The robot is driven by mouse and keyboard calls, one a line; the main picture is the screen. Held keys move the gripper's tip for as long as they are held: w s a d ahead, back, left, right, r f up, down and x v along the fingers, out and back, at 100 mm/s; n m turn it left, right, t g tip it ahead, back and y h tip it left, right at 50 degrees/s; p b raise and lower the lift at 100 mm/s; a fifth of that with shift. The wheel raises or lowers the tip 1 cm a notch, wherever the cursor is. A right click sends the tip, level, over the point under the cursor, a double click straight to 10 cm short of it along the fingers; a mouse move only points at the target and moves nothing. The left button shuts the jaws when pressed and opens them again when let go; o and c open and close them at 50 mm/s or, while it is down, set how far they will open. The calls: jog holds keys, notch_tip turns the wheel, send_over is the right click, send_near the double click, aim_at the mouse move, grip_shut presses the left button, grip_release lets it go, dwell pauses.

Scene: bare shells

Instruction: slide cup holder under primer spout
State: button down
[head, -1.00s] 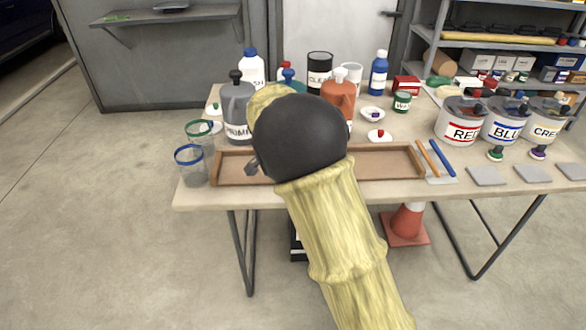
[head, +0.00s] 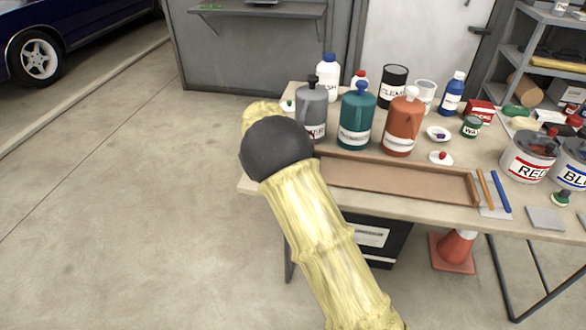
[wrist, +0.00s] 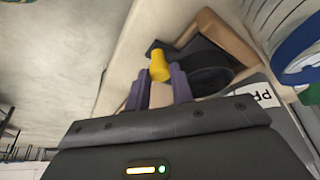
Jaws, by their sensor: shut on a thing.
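The grey primer dispenser (head: 313,108) stands upright near the left end of the table, its label partly covered by my arm. Its light label with "PR" also shows at the right of the wrist view (wrist: 258,95). A dark cup holder (wrist: 208,78) with a ring and a yellow knob (wrist: 158,66) is at the tray's corner in the wrist view. My gripper (wrist: 160,92) is shut on the cup holder by the knob. The primer spout is not clear. In the head view my arm hides the gripper, the cup holder and the cups.
A teal dispenser (head: 357,120) and an orange one (head: 403,123) stand right of the primer. A long wooden tray (head: 400,186) lies in front. Floor left of the table is clear.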

jog(key=shift+w+a+r, duration=0.15)
jog(key=shift+a, duration=0.1)
jog(key=c, duration=1.2)
grip_release()
jog(key=shift+c, duration=0.2)
jog(key=p+v, duration=0.1)
jog(key=v, duration=1.6)
